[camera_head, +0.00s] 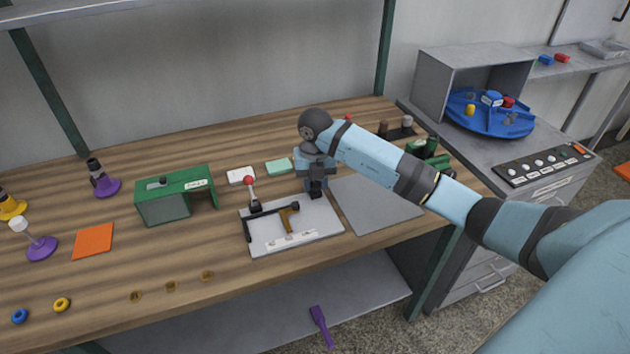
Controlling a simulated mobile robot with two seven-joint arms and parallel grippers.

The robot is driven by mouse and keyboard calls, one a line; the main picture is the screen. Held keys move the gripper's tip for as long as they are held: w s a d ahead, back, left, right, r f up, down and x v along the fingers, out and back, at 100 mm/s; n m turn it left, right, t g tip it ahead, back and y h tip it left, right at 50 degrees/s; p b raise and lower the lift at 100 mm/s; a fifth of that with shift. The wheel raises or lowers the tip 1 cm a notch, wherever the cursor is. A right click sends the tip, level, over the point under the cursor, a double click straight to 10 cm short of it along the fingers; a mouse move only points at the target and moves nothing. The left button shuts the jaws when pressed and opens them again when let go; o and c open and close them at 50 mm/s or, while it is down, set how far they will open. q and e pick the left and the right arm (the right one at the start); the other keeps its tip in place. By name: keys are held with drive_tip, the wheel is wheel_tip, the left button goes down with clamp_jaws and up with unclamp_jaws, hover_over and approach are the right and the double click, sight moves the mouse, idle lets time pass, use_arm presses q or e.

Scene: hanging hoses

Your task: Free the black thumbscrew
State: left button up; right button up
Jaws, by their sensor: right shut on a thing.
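My right gripper (317,194) points down at the back right edge of a light grey board (315,230). It is shut on a small dark thing, mostly hidden by the fingers; I cannot tell whether this is the black thumbscrew. On the board stand a black bar fixture with a red-knobbed lever (250,190) at its left end and a brass-coloured bracket (286,220). A small black knob (295,206) shows at the bracket's upper right; it is too small to identify for certain. My left gripper is not in view.
A green housing (175,196) stands left of the board, with white and green blocks behind. A bare grey mat (378,203) lies to the right, under my right arm. The wooden table's front left holds small rings.

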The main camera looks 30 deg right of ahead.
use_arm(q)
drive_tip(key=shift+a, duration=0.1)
use_arm(e)
drive_tip(key=shift+n, duration=0.4)
drive_tip(key=shift+d+n, duration=0.1)
drive_tip(key=shift+n, duration=0.9)
drive_tip(key=n+b, duration=0.1)
drive_tip(key=n, duration=0.4)
drive_tip(key=shift+b, duration=0.35)
drive_tip(key=n+b, duration=0.1)
drive_tip(key=n, duration=0.4)
drive_tip(key=shift+n+b, duration=0.65)
drive_tip(key=shift+n, duration=0.55)
drive_tip(key=shift+w+n+b, duration=0.1)
drive_tip(key=shift+n+b, duration=0.2)
drive_tip(key=shift+n, duration=0.7)
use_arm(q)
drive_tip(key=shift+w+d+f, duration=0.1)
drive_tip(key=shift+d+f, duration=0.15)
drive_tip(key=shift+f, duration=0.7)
use_arm(e)
drive_tip(key=shift+n, duration=0.4)
